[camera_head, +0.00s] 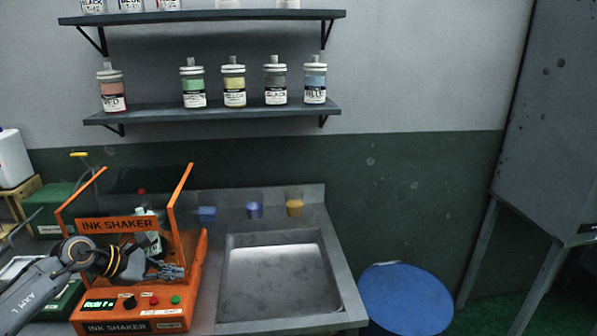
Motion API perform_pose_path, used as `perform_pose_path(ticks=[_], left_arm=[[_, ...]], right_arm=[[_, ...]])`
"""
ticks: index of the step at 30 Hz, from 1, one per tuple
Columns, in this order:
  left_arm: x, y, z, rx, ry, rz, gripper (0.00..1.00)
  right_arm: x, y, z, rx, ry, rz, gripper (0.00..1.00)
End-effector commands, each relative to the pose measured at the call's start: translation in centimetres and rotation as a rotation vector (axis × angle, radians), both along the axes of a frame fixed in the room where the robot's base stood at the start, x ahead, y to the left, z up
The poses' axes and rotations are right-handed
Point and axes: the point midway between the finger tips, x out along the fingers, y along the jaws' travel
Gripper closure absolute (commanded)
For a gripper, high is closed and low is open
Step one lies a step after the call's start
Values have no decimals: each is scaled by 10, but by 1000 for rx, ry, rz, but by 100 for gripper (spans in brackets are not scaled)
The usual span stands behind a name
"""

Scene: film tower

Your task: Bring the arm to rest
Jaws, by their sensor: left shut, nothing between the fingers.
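My left arm comes in from the lower left, and my left gripper (172,271) is in front of the orange ink shaker (133,316). The gripper is shut and empty, with its fingers pointing right. The shaker has a raised frame with a clear panel and a lit green display. A bottle with a pale label (149,231) stands in the shaker, partly hidden behind my gripper and the frame. My right gripper does not show.
A metal sink (277,279) lies right of the shaker, with small cups (294,208) behind it. Ink bottles (233,84) stand on the lower wall shelf (215,111). A blue round drum (404,300) stands right of the sink. A grey cabinet (560,120) is at the far right.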

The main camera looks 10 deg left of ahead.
Motion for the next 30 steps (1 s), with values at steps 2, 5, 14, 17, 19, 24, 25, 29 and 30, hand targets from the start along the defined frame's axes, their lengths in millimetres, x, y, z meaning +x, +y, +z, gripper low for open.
perform_pose_path(ticks=[2,5,14,17,19,24,25,29,30], left_arm=[[2,-39,-1,-145,-18,24,100],[4,-95,12,-436,-37,105,100],[-13,-154,55,-1491,147,585,100],[-26,-140,45,-1820,263,814,100],[-39,-127,29,-2035,352,996,100],[-94,-103,-38,-2481,566,1522,100],[-108,-102,-52,-2545,599,1629,100],[-170,-105,-103,2160,-554,-1652,100],[-188,-109,-114,2042,-533,-1639,100]], right_arm=[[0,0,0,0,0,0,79],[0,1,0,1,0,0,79],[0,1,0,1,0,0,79],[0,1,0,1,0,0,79],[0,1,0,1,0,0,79],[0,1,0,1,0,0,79],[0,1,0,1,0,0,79],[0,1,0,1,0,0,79],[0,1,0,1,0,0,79]])
